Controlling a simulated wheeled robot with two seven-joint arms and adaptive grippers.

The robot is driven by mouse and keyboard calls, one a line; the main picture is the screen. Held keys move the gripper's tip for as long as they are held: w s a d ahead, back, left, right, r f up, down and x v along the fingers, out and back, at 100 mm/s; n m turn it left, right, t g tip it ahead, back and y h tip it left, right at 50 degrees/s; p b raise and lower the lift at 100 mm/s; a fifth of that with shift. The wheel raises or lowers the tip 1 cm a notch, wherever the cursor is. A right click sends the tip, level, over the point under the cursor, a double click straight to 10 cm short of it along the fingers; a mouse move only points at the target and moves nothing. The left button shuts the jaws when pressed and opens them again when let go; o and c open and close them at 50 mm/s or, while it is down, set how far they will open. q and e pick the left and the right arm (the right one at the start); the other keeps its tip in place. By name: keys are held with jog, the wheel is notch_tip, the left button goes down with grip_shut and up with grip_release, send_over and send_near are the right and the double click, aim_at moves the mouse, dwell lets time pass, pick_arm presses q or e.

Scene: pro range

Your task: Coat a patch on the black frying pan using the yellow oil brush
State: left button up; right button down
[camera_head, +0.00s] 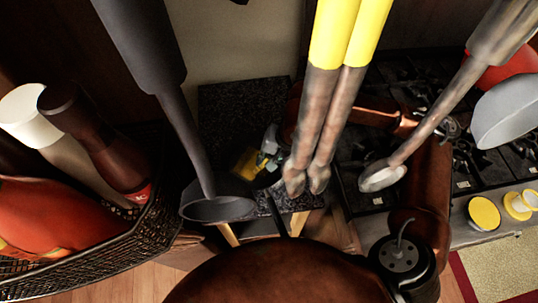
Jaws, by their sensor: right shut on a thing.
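My right gripper (268,160) is small and partly hidden at the dark speckled worktop, between a hanging dark ladle and a hanging yellow-handled utensil. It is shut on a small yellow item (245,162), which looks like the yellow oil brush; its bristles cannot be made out. The black frying pan cannot be clearly told apart from the dark surfaces around the gripper. I cannot tell whether the yellow item touches anything below it.
The dark ladle (219,200), the yellow-handled utensil (337,35) and a metal spoon (385,176) hang close in front. A black wire basket (130,245) with bottles stands left. A gas stove (475,165) lies right. Bare speckled worktop (235,105) shows at the back.

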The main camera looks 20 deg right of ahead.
pick_arm(q)
jog(key=shift+f, duration=0.1)
pick_arm(e)
jog(key=shift+s+a, duration=1.3)
jog(key=shift+a, duration=0.3)
jog(key=shift+s+d, duration=0.5)
jog(key=shift+s, duration=0.05)
jog(key=shift+w+d+f+b, duration=0.15)
jog(key=shift+w+d+b, duration=0.5)
jog(key=shift+b, duration=0.1)
jog(key=shift+w+d+b, duration=0.45)
jog(key=shift+w+d, duration=0.1)
jog(key=shift+d, duration=0.15)
jog(key=shift+w+d, duration=0.1)
jog(key=shift+d, duration=0.1)
jog(key=shift+w+d+b, duration=0.35)
jog(key=shift+w+d, duration=0.05)
pick_arm(q)
jog(key=shift+s+f+b, duration=0.25)
jog(key=shift+s+f, duration=0.3)
jog(key=shift+f, duration=0.35)
jog(key=shift+s+f+b, duration=0.25)
jog(key=shift+s+f, duration=0.25)
jog(key=shift+f, duration=0.4)
pick_arm(e)
jog(key=shift+w+d+r, duration=0.2)
jog(key=shift+w+d, duration=0.6)
jog(key=shift+d, duration=0.2)
